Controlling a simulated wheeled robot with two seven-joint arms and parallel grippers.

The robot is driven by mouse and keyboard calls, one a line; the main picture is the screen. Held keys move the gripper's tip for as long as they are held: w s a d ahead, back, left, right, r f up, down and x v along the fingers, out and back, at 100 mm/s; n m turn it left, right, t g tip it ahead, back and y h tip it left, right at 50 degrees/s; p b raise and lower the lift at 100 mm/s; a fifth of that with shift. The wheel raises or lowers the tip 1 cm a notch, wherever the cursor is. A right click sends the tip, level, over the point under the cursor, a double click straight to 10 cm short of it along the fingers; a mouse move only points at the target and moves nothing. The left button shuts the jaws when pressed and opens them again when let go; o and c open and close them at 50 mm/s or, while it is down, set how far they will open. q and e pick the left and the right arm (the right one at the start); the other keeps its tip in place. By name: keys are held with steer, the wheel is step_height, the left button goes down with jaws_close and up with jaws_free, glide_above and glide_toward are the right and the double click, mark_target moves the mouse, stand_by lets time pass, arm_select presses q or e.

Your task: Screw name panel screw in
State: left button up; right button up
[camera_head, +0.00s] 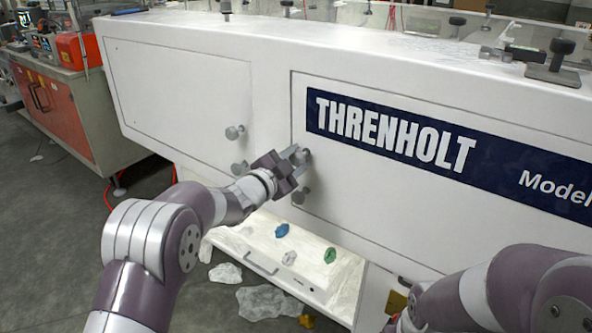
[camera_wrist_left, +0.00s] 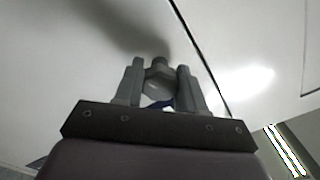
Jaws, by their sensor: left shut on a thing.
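The name panel (camera_head: 370,185) is the white panel with the dark blue "THRENHOLT" strip on the machine's front. My left gripper (camera_head: 299,156) is at the panel's left edge, shut on a grey screw with a knobbed head (camera_head: 306,156). In the left wrist view the gripper (camera_wrist_left: 158,84) has a finger on each side of the screw head (camera_wrist_left: 158,82), which is close to the white surface. How deep the screw sits is hidden. Another grey screw (camera_head: 300,195) stands out just below it. My right arm shows at the lower right; its gripper is not in view.
Two similar grey screws (camera_head: 234,132) (camera_head: 240,168) stand out at the plain left panel (camera_head: 175,90). Below is a white tray-like ledge (camera_head: 255,262) with blue, white and green lumps. Crumpled clear film (camera_head: 265,302) lies on the floor. A red-fronted cabinet (camera_head: 60,110) stands at left.

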arm_select(q)
steer(key=m+b, duration=0.2)
steer(key=m, duration=0.1)
steer(key=m+b, duration=0.1)
steer(key=b, duration=0.1)
steer(key=shift+f+m, duration=0.3)
steer(key=m+b, duration=0.4)
steer(key=m, duration=0.1)
steer(key=shift+r+b, duration=0.1)
steer(key=shift+b, duration=0.2)
steer(key=m+b, duration=0.3)
steer(key=m, duration=0.2)
steer(key=shift+r, duration=0.15)
steer(key=m+b, duration=0.3)
steer(key=m, duration=0.1)
steer(key=shift+r+m, duration=0.1)
steer(key=shift+m, duration=0.2)
steer(key=m+b, duration=0.3)
steer(key=m, duration=0.1)
steer(key=shift+r, duration=0.1)
steer(key=m+b, duration=0.2)
steer(key=m, duration=0.4)
steer(key=shift+b, duration=0.4)
steer(key=m+b, duration=0.2)
steer(key=m, duration=0.3)
steer(key=shift+s+d, duration=0.1)
steer(key=shift+d+m+b, duration=0.1)
steer(key=shift+m+b, duration=1.2)
steer(key=shift+m, duration=1.5)
